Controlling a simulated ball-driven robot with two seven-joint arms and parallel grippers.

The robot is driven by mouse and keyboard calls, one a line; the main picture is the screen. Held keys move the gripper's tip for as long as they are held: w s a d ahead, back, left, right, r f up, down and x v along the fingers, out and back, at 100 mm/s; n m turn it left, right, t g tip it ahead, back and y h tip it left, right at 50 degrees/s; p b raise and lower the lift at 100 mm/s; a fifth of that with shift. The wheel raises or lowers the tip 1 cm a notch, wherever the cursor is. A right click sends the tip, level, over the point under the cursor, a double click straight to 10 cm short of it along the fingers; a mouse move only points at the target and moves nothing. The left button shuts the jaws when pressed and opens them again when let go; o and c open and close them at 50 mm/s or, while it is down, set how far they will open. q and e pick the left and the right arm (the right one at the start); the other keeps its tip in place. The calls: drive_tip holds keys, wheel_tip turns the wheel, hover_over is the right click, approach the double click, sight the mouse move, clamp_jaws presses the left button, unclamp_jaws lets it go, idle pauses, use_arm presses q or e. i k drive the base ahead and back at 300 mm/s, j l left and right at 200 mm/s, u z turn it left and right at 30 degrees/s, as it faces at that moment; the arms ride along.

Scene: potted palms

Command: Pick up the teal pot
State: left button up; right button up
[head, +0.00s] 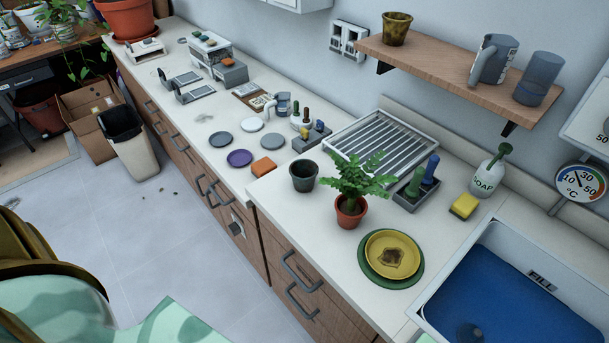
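I see no pot that is plainly teal. A small, empty-looking dark grey pot (304,176) stands upright on the counter (325,235), left of a fern in a terracotta pot (350,211). I cannot tell whether its dark colour has a teal tint. A mottled brown-yellow pot (396,29) stands on the wall shelf (440,70). Neither of my grippers is in view.
A green and yellow plate stack (378,277) lies near the counter's front edge. A sink with blue water (510,300) is at right. Behind are a drying rack (355,130), brush caddy (417,198), sponge (464,206) and soap bottle (488,178). The floor (190,240) is mostly clear.

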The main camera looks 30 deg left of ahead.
sight(303, 173)
drive_tip(key=z, duration=1.15)
drive_tip(key=u, duration=0.5)
drive_tip(key=j+u, duration=0.1)
drive_tip(key=u, duration=0.4)
drive_tip(key=j+u, duration=0.1)
drive_tip(key=u, duration=0.85)
